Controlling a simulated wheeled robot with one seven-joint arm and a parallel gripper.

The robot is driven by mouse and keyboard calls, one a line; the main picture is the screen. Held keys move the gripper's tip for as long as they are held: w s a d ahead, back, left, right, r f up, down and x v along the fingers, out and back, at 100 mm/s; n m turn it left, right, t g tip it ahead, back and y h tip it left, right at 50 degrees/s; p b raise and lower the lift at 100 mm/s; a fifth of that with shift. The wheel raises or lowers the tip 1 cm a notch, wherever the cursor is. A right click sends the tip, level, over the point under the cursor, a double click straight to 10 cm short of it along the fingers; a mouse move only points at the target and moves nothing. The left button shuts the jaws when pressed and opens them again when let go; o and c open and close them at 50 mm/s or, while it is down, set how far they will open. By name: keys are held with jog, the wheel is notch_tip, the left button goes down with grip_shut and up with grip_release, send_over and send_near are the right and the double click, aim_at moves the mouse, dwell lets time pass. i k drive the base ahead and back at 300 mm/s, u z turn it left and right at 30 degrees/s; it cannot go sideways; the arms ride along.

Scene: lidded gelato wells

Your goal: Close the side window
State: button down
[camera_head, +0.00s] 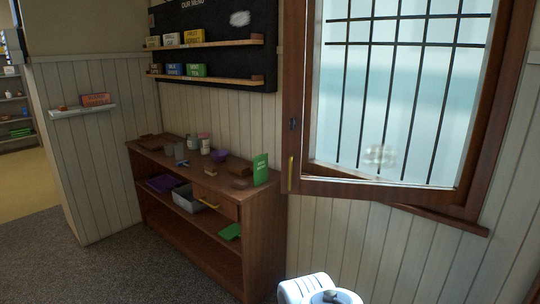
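The side window (375,188) has a brown wooden sash with dark bars over pale, frosted-looking glass. It stands ajar: its left side is swung out from the wall into the room, and its bottom rail sits at an angle to the wooden sill (462,224) behind it. A brass-coloured handle (291,173) is on the sash's left stile, with a dark fitting above it. A white part of my arm shows at the bottom edge, below the window and apart from it. My gripper is not in view.
A brown wooden cabinet (262,208) with small items stands left of the window, near the swung sash. A menu board (215,22) with two shelves hangs above it. A small wall shelf (82,112) is at left. Grey carpet (120,270) is clear in front.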

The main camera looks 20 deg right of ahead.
aim_at(295, 14)
jog(key=i, duration=1)
jog(key=z, duration=1.8)
jog(key=i, duration=0.5)
jog(key=u, duration=2.25)
